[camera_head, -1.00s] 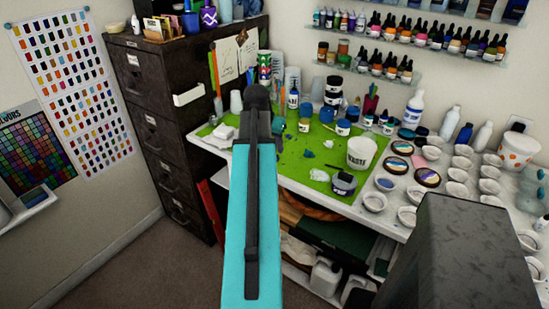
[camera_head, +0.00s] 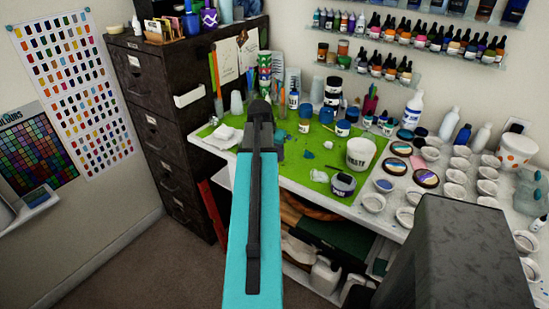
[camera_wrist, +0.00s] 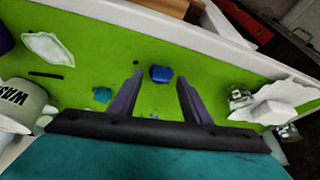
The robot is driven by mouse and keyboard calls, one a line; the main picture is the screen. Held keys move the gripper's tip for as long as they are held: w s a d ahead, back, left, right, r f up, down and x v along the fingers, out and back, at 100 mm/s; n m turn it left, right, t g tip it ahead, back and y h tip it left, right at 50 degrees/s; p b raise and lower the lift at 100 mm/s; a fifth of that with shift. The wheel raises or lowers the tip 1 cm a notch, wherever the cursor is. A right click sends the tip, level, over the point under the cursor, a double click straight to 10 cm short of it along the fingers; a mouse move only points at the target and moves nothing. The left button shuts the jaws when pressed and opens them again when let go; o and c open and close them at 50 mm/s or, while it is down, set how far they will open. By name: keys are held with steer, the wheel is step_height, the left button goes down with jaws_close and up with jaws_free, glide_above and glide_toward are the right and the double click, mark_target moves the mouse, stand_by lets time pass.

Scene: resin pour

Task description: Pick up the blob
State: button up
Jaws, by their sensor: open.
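A small dark-blue blob (camera_wrist: 161,74) lies on the green mat (camera_wrist: 90,25) in the wrist view, between the tips of my two fingers. My gripper (camera_wrist: 160,77) is open, with a finger on either side of the blob and gaps between. I cannot tell how high the fingertips are above the mat. In the head view my own arm covers the fingers, and I cannot make out this blob there. A flatter teal patch (camera_wrist: 102,95) lies on the mat to the left of my fingers; it also shows in the head view (camera_head: 308,154).
A white WASTE cup (camera_head: 360,154) stands on the mat's right side. Crumpled white tissue (camera_head: 222,136) lies at its left end. A round dark-rimmed jar (camera_head: 343,184) sits near the front edge. Several small bowls (camera_head: 373,202) fill the table's right side.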

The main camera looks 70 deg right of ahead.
steer(key=shift+c, duration=0.2)
stand_by(0.4)
jaws_close()
